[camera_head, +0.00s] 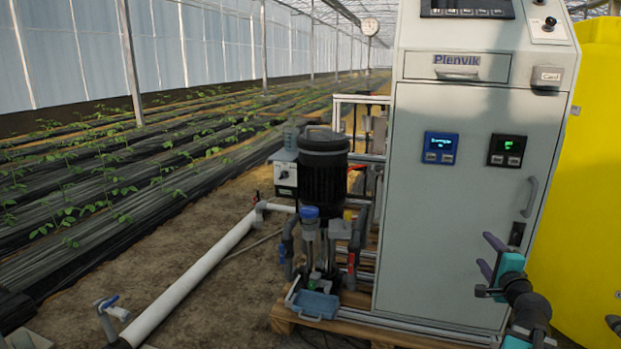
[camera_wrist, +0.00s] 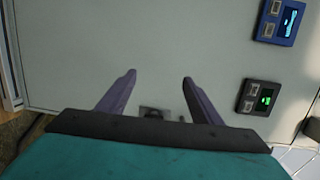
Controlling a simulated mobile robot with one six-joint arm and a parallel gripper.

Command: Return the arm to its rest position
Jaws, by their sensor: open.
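My gripper (camera_head: 488,255) is in front of the lower right part of the grey cabinet (camera_head: 430,235) in the head view. Its two purple fingers are spread apart with nothing between them. In the wrist view the open gripper (camera_wrist: 159,77) shows against the plain cabinet face (camera_wrist: 90,45). The fingers look clear of it, but the exact gap cannot be told. A small dark fitting (camera_wrist: 154,113) shows between the finger bases, partly hidden by the gripper body.
The cabinet has a blue display (camera_head: 440,147), a black display (camera_head: 507,151) and a door handle (camera_head: 530,197). A yellow tank (camera_head: 590,190) stands to the right. A black filter (camera_head: 323,170) and a white pipe (camera_head: 195,275) lie left. Bare soil (camera_head: 225,295) is open there.

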